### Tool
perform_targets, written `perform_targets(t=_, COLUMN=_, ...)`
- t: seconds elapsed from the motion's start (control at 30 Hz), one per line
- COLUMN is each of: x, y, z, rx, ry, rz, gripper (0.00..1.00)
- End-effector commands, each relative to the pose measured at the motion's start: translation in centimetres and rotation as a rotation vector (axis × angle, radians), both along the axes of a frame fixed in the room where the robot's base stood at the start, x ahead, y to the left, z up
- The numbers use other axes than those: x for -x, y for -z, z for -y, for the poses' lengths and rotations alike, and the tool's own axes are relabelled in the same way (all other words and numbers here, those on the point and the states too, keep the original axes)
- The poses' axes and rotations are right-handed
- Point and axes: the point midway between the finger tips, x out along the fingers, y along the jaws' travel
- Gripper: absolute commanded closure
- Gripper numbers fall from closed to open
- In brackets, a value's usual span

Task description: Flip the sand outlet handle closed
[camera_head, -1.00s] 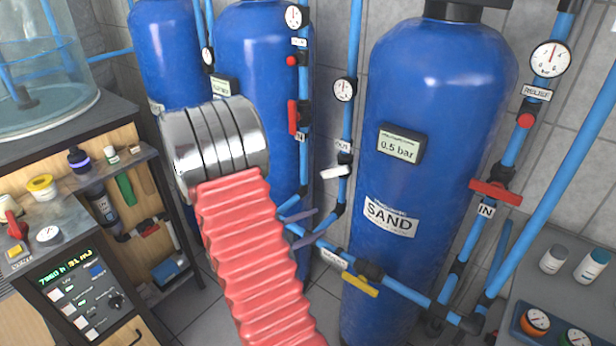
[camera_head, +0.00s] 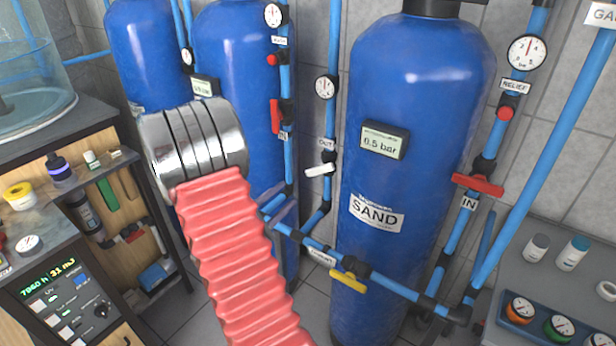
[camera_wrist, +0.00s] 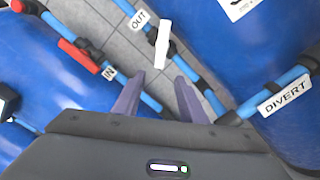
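The sand outlet handle (camera_head: 320,170) is a short white lever on the blue pipe left of the SAND tank (camera_head: 376,264), below the OUT label (camera_head: 326,144). It lies crosswise to the pipe. It also shows in the wrist view (camera_wrist: 163,44), just beyond my fingertips. My gripper (camera_wrist: 159,79) is open, its two purple-grey fingers apart with empty floor and pipe showing between them. The handle is ahead of the gap and apart from the fingers. In the head view my gripper (camera_head: 277,204) shows partly beyond my red sleeved arm, below and left of the handle.
A yellow handle (camera_head: 347,281) sits on the lower pipe by the DIVERT label (camera_wrist: 285,96). Red handles are at the SAND tank's IN pipe (camera_head: 478,185) and on the left tank's pipe (camera_head: 275,116). Blue tanks and pipes closely flank my gripper. A cabinet stands left.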

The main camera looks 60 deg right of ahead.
Motion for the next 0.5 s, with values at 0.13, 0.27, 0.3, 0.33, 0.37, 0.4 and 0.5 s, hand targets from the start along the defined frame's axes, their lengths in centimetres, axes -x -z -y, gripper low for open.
perform_targets(t=0.13, x=0.5, y=0.0, z=2.0, rx=-0.002, ry=0.005, rz=-0.001, gripper=0.62)
perform_targets(t=0.27, x=0.8, y=0.1, z=3.8, rx=-0.001, ry=0.006, rz=-0.002, gripper=0.62)
perform_targets(t=0.3, x=0.9, y=0.1, z=4.4, rx=-0.001, ry=0.004, rz=-0.001, gripper=0.62)
perform_targets(t=0.33, x=1.0, y=0.1, z=4.8, rx=-0.002, ry=0.005, rz=-0.001, gripper=0.62)
perform_targets(t=0.37, x=1.0, y=0.1, z=5.3, rx=-0.001, ry=0.006, rz=0.000, gripper=0.62)
perform_targets(t=0.4, x=1.1, y=0.1, z=5.9, rx=-0.001, ry=0.004, rz=0.000, gripper=0.62)
perform_targets(t=0.5, x=1.4, y=0.0, z=7.4, rx=0.000, ry=0.005, rz=0.000, gripper=0.62)
